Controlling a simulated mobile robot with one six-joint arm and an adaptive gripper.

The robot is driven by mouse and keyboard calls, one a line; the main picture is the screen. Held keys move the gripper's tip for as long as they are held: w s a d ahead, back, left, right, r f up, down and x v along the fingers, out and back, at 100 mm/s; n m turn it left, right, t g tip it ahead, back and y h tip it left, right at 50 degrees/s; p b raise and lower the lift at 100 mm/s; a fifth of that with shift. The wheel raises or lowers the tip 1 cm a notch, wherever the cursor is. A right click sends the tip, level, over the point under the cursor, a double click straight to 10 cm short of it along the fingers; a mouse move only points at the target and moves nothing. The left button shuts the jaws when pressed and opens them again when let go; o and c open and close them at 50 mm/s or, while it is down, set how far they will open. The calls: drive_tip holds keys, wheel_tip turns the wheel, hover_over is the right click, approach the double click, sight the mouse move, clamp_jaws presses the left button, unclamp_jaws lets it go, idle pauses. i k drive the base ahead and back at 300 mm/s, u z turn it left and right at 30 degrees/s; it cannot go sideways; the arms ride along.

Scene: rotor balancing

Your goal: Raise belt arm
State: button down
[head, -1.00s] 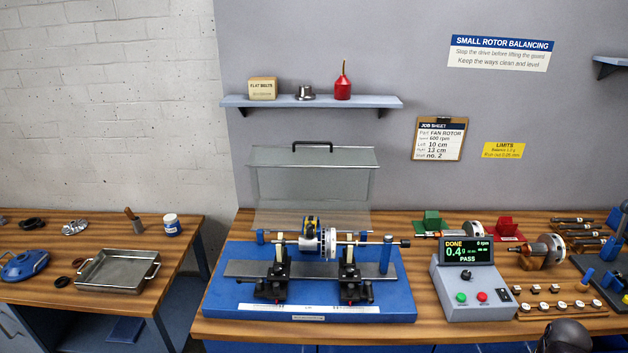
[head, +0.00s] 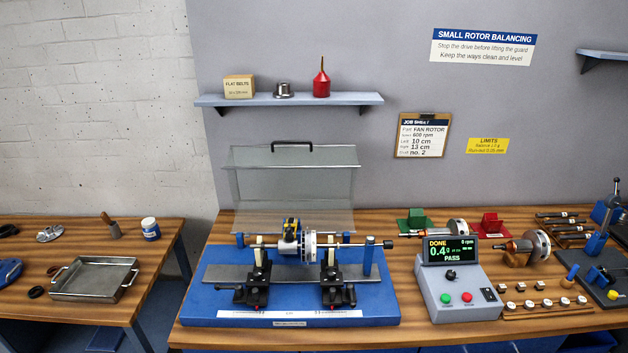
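The balancing machine stands on a blue base (head: 215,308) on the wooden bench. A rotor with a silvery disc (head: 310,246) lies level across two black supports (head: 258,284). A yellow and black part (head: 291,228), which looks like the belt arm, sits at the rotor shaft just left of the disc. I cannot tell whether it touches the rotor, and its belt is too small to make out. The clear guard (head: 290,180) with a black handle stands open behind the rotor. My gripper is not in view.
The control box (head: 458,292) right of the machine reads DONE, 0.4 g, 0 rpm, PASS. Green (head: 414,222) and red (head: 490,224) stands, another rotor (head: 537,245) and a rack of small weights (head: 545,305) lie right. A metal tray (head: 92,280) is on the left bench.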

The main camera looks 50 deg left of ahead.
sight(290, 226)
drive_tip(key=z, duration=1.1)
drive_tip(key=k, duration=1.25)
drive_tip(key=u, duration=1.65)
